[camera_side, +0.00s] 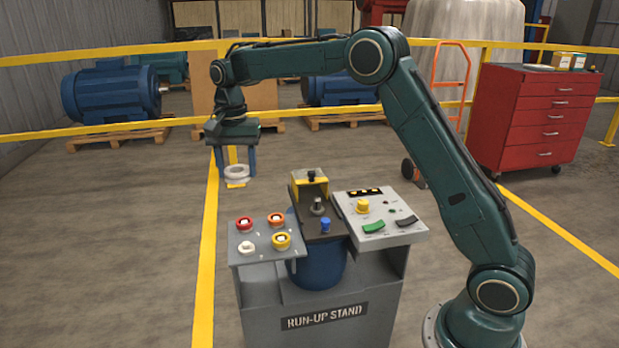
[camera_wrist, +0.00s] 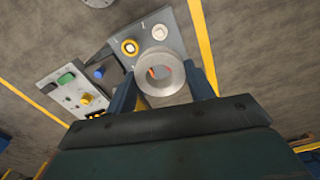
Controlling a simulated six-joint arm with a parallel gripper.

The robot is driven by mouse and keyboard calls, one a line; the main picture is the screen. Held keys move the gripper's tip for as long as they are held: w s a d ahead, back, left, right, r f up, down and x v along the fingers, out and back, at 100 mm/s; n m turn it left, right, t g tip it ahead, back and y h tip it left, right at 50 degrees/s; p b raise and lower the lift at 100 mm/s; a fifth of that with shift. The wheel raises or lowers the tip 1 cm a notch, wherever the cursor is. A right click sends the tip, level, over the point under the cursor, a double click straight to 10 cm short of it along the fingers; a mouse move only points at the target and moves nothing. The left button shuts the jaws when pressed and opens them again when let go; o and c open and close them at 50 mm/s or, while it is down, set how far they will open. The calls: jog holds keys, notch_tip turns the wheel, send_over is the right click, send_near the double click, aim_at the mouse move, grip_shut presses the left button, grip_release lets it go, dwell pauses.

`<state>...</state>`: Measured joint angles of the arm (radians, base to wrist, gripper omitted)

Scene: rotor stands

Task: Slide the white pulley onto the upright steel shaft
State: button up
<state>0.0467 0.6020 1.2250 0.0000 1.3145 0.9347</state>
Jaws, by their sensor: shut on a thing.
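The white pulley (camera_side: 236,173) hangs between the fingertips of my gripper (camera_side: 236,165), which is shut on it. In the wrist view, the pulley (camera_wrist: 160,72) is a pale ring with an open bore between the two blue fingers. The upright steel shaft (camera_side: 318,204) is short and rises from the dark top of the run-up stand (camera_side: 325,317). Nothing sits around the part of the shaft that shows. I cannot make the shaft out in the wrist view.
The left tray (camera_side: 263,254) holds red (camera_side: 244,224), orange (camera_side: 277,219) and yellow (camera_side: 281,240) rings and a small white piece (camera_side: 246,247). A blue knob (camera_side: 325,226) stands before the shaft, a yellow-black block (camera_side: 311,181) behind it. A control panel (camera_side: 384,213) is right.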

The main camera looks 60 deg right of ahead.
jog(key=shift+d, duration=0.15)
jog(key=s+d+f+m, duration=0.1)
jog(key=s+d+f, duration=0.1)
jog(key=d, duration=0.5)
jog(key=s+d+f+m, duration=0.2)
jog(key=d+f, duration=0.1)
jog(key=d, duration=0.5)
jog(key=s+d+f+m, duration=0.1)
jog(key=s+d+f, duration=0.2)
jog(key=d, duration=0.5)
jog(key=shift+f+m, duration=0.3)
jog(key=shift+m, duration=0.1)
jog(key=shift+f, duration=0.2)
jog(key=shift+f, duration=2.3)
jog(key=shift+f, duration=2.1)
dwell(0.6)
